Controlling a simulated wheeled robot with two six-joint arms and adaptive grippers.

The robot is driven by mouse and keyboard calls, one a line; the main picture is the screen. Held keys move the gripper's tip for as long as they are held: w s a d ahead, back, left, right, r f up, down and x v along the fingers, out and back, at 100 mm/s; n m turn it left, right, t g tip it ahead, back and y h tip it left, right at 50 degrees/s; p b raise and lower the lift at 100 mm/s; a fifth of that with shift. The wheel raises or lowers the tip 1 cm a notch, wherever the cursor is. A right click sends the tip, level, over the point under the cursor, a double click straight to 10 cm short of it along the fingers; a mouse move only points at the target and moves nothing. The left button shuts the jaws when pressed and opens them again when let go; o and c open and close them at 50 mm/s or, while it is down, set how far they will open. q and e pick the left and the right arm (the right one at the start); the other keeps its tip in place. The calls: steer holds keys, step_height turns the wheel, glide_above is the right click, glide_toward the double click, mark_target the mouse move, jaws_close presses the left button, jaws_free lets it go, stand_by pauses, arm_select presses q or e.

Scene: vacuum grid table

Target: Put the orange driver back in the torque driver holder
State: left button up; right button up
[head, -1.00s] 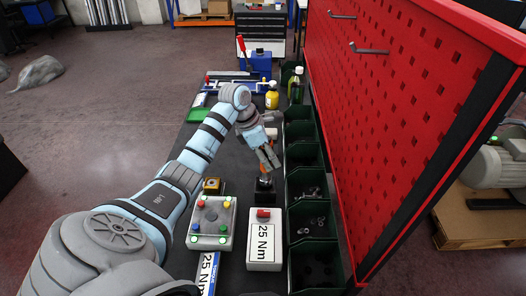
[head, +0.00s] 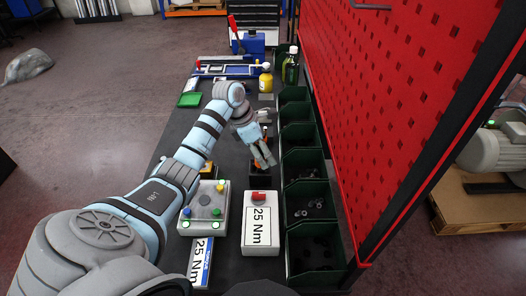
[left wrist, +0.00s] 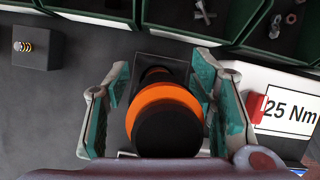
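The orange driver (left wrist: 168,98), orange with a black round end, stands between the fingers of my left gripper (left wrist: 162,88) in the left wrist view. The fingers are spread on either side of it, with a visible gap on the left; contact on the right is unclear. A dark square block (left wrist: 180,66), seemingly the torque driver holder, shows behind the driver. In the head view the holder (head: 257,172) is a small black block below my left gripper (head: 265,158), largely hidden by the fingers. How deep the driver sits cannot be told. My right gripper is out of view.
A white 25 Nm box (head: 261,226) with a red switch and a grey button box (head: 205,207) stand nearer. Green bins (head: 306,200) line the right, beside the red pegboard (head: 400,100).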

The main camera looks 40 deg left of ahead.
arm_select(q)
steer(key=shift+r, duration=0.35)
steer(key=v, duration=1.1)
steer(key=shift+s+a+r, duration=0.15)
steer(key=shift+s+r, duration=0.05)
steer(key=shift+r, duration=0.1)
steer(key=shift+f, duration=0.1)
